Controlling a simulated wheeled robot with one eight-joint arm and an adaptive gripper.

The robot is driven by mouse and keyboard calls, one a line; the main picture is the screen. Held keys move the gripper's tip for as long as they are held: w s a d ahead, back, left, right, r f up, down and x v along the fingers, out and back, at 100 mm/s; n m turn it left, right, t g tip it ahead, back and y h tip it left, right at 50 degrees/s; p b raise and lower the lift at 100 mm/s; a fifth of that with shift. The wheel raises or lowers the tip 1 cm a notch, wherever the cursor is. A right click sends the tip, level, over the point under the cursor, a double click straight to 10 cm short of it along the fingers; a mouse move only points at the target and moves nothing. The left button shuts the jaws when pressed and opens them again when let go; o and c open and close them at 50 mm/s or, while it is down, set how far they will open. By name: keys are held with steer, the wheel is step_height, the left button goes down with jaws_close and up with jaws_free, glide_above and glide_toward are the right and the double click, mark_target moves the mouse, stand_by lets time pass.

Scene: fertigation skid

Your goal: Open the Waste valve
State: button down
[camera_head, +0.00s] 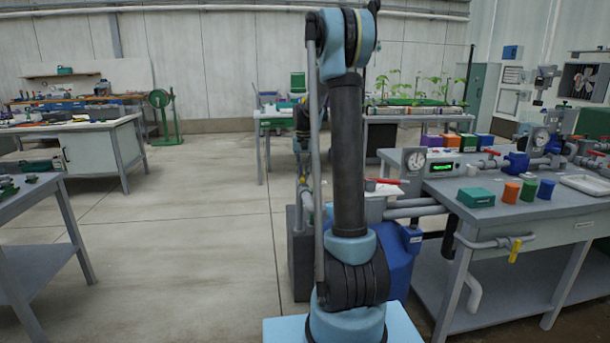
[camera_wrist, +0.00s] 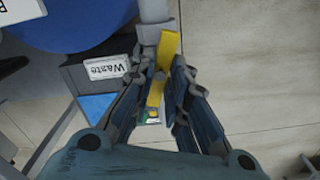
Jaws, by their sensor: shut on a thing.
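In the wrist view, a yellow lever handle (camera_wrist: 168,48) lies between the two fingers of my gripper (camera_wrist: 163,77). The gripper is shut on the handle. The handle lies nearly in line with the grey pipe (camera_wrist: 153,10) at the top of the picture, slightly tilted. A white label reading "Waste" (camera_wrist: 107,67) is just left of it, upside down in this view. The valve body is mostly hidden under the handle and fingers.
A blue rounded tank (camera_wrist: 80,22) is close by at upper left in the wrist view. In the head view, a grey bench (camera_head: 560,215) at right carries gauges, red-handled valves and coloured pots. Another yellow handle (camera_head: 515,250) hangs at its front. Open floor (camera_head: 170,240) lies left.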

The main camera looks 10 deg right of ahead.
steer(key=shift+n, duration=2.3)
steer(key=c, duration=1.6)
jaws_free()
steer(key=shift+o, duration=0.2)
step_height(320, 180, up, 12)
steer(key=shift+w, duration=0.1)
